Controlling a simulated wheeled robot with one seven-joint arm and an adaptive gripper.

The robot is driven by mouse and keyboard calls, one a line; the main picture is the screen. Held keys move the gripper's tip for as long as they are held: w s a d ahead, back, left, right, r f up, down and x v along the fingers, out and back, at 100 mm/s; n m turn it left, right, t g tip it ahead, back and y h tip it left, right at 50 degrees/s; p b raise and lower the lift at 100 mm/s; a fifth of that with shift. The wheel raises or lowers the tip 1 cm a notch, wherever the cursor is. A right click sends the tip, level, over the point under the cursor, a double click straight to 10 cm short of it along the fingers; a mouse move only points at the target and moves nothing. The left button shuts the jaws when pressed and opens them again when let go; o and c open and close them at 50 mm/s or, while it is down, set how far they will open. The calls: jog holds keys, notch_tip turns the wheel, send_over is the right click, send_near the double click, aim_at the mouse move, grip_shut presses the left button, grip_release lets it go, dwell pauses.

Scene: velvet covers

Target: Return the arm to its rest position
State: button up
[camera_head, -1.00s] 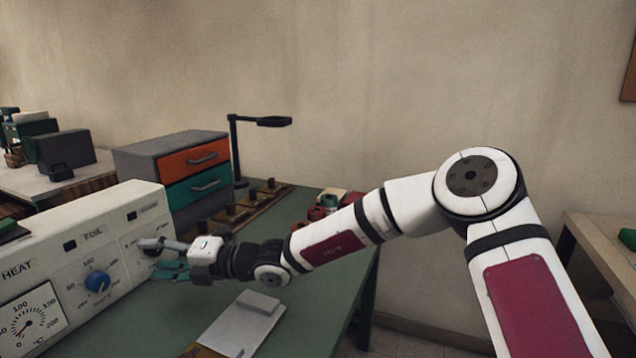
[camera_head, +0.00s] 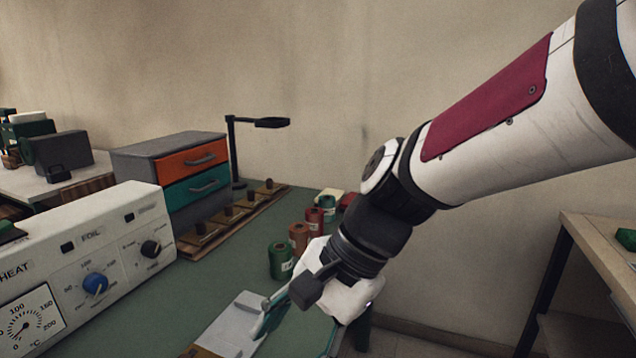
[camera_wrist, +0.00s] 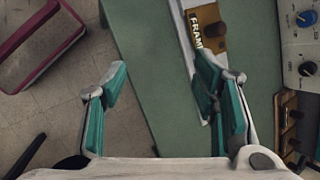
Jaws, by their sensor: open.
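My gripper (camera_head: 285,308) is in the lower middle of the head view, at the end of my white arm, above the bench's right part. In the wrist view my gripper (camera_wrist: 165,105) has its two teal-padded fingers wide apart, with nothing between them. Below the fingers show the green bench top (camera_wrist: 160,60) and, to the left, the tiled floor. The arm crosses from the upper right of the head view and hides part of the wall and bench edge.
A white control box (camera_head: 120,235) with a blue knob stands on the left. A drawer unit (camera_head: 175,175) and a black lamp (camera_head: 260,122) stand behind. Several foil rolls (camera_head: 282,260) are close beside my gripper. A light grey plate (camera_head: 235,325) lies below. Another table (camera_head: 605,245) is at right.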

jog(key=s+d+n+t+h, duration=0.1)
jog(key=s+d+n+h, duration=0.25)
jog(key=s+d, duration=0.55)
jog(key=s+d+n+t+h, duration=0.1)
jog(key=s+d+n+h, duration=0.4)
jog(key=d, duration=0.8)
notch_tip(320, 180, up, 17)
jog(key=t+y+p, duration=0.2)
jog(key=t+p, duration=0.1)
jog(key=p, duration=1.1)
jog(key=shift+s+d+f+m, duration=0.2)
jog(key=shift+s+d+m, duration=0.05)
jog(key=shift+s+m, duration=0.2)
jog(key=shift+y, duration=0.25)
